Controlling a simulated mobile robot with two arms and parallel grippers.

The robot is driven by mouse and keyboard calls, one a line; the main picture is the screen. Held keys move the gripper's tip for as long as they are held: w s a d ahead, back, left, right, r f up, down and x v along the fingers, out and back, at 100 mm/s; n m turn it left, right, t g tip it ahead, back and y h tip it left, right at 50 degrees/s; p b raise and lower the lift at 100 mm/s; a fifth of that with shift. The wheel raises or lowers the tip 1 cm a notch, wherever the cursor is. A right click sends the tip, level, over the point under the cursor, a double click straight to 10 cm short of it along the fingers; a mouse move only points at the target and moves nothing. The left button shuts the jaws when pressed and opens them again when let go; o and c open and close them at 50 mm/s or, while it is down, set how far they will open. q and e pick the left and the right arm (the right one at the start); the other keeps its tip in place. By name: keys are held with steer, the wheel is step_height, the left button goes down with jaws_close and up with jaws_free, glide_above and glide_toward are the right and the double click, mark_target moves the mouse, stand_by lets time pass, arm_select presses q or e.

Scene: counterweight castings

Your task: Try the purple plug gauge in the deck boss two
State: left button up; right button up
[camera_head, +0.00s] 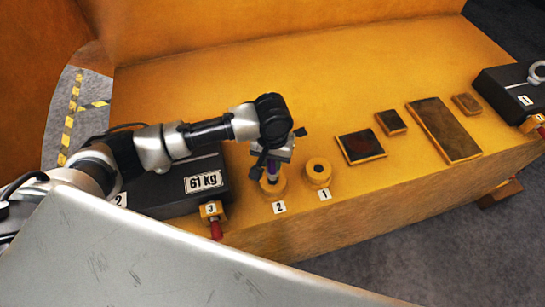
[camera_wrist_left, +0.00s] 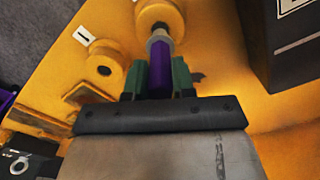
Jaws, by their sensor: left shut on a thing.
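My left gripper (camera_head: 274,164) is shut on the purple plug gauge (camera_head: 271,175), directly above deck boss two (camera_head: 272,190), a round yellow boss by the tag "2". In the left wrist view, the fingers (camera_wrist_left: 160,80) grip the gauge's purple body (camera_wrist_left: 161,67). Its grey end reaches the mouth of boss two (camera_wrist_left: 168,12). I cannot tell whether the tip is inside the bore. Deck boss one (camera_head: 318,173), by the tag "1", stands just to the right with an open bore; it also shows in the left wrist view (camera_wrist_left: 105,65). My right gripper is in neither view.
A black "61 kg" weight (camera_head: 180,190) lies close to the left of boss two, with a red-tipped fitting (camera_head: 213,216) in front. Several dark plates, including a long one (camera_head: 443,130), lie to the right. Another black weight (camera_head: 510,92) is farther right. The deck behind the bosses is clear.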

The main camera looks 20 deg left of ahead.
mark_target(272, 168)
arm_select(q)
steer(key=shift+f, duration=0.35)
stand_by(0.3)
steer(key=shift+f+b, duration=0.7)
steer(key=shift+f, duration=1.2)
steer(key=shift+r, duration=0.15)
stand_by(0.7)
steer(key=shift+r+p, duration=0.85)
steer(key=shift+r, duration=2.2)
steer(key=shift+f, duration=0.1)
